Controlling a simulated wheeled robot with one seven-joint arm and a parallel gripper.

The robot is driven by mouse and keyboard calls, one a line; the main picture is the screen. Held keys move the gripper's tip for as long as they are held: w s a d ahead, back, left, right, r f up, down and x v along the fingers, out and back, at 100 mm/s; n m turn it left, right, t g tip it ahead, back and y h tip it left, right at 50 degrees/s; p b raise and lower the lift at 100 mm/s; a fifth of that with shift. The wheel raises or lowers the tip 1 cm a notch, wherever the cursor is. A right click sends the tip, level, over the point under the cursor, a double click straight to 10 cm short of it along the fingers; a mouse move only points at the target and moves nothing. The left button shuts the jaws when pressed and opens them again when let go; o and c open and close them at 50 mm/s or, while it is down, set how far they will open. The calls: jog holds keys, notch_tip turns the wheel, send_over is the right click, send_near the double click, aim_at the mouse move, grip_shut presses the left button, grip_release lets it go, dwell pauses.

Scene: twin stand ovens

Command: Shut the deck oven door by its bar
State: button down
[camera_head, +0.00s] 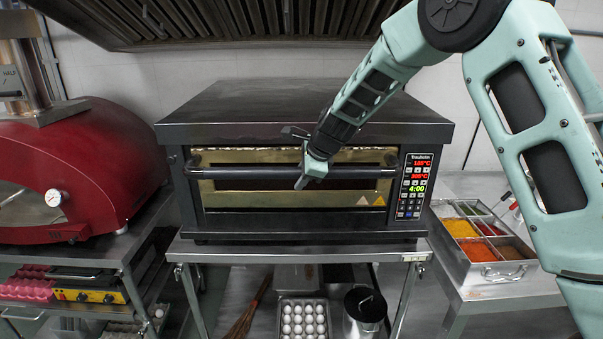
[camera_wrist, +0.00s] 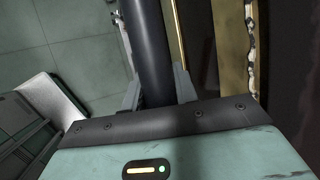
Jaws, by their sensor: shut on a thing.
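The deck oven (camera_head: 285,125) is a dark steel box on a metal stand in the middle of the head view. Its door (camera_head: 225,199) has a brassy frame, a window and a dark horizontal bar (camera_head: 240,173) across the front. A gap shows above the door, so it looks partly open; the exact angle is hard to judge. My gripper (camera_head: 304,178) is on the bar near its middle. In the wrist view the bar (camera_wrist: 148,45) runs between the two fingers (camera_wrist: 157,88), which are closed around it. The door's brassy edge (camera_wrist: 232,60) lies to the right there.
A lit control panel (camera_head: 414,187) is right of the door. A red domed oven (camera_head: 75,170) stands at left. A tray of coloured toppings (camera_head: 485,245) sits at right. Below are a tray of eggs (camera_head: 303,318), a lidded pot (camera_head: 364,308) and a broom (camera_head: 250,310).

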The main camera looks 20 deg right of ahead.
jog(key=shift+w+d+r+p, duration=0.25)
jog(key=shift+w+r+p, duration=0.3)
jog(key=shift+w+p, duration=0.15)
jog(key=c, duration=1.1)
grip_release()
jog(key=b+v, duration=0.4)
jog(key=v, duration=1.3)
jog(key=shift+s+d, duration=0.1)
